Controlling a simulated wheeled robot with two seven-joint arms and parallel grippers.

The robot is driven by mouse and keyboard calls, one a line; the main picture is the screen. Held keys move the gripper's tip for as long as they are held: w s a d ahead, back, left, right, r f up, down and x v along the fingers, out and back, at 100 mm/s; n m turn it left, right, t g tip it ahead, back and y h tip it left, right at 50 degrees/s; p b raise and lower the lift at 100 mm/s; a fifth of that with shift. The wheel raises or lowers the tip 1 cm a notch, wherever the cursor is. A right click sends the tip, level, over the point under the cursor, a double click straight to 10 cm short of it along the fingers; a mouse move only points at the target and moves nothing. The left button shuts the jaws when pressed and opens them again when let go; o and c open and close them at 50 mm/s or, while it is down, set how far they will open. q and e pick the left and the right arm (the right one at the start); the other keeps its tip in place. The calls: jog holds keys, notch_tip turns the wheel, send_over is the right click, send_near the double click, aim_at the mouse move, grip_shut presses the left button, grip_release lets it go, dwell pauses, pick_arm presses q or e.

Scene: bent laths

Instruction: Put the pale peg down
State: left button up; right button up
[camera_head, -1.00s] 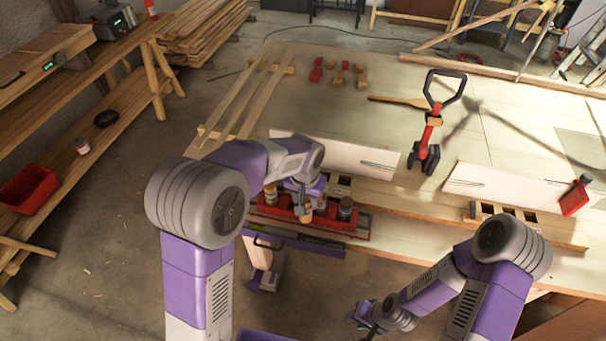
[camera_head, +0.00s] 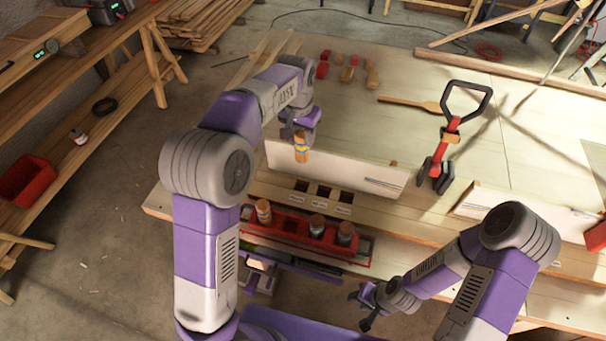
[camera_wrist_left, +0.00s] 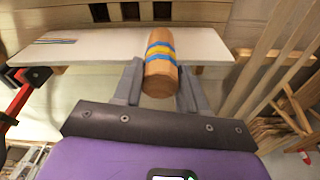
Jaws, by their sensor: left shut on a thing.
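The pale peg (camera_head: 301,148), light wood with blue and yellow bands, is in my left gripper (camera_head: 302,130), raised in front of a white panel in the head view. In the left wrist view the peg (camera_wrist_left: 160,62) sits between both fingers of the left gripper (camera_wrist_left: 158,85), which is shut on it. A wooden block with square holes (camera_head: 341,210) lies below the panel, nearer me; its visible holes look empty. My right gripper (camera_head: 362,308) is low at the front, off the table, open and empty.
The white panel (camera_head: 340,170) stands behind the holed block. A red-and-black handled tool (camera_head: 447,150) stands right of it. Long laths (camera_head: 240,73) lie at the far left.

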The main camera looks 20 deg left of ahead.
aim_at(299, 162)
pick_arm(q)
notch_tip(299, 162, down, 16)
jog(key=b, duration=0.1)
jog(key=shift+r, duration=0.25)
jog(key=o, duration=1.2)
jog(key=shift+r, duration=0.1)
jog(key=r, duration=0.4)
jog(key=s+r, duration=0.1)
jog(key=r, duration=0.7)
jog(key=shift+s+a+p, duration=0.15)
jog(key=shift+s+p, duration=0.05)
jog(key=shift+p, duration=0.15)
jog(key=shift+f, duration=0.1)
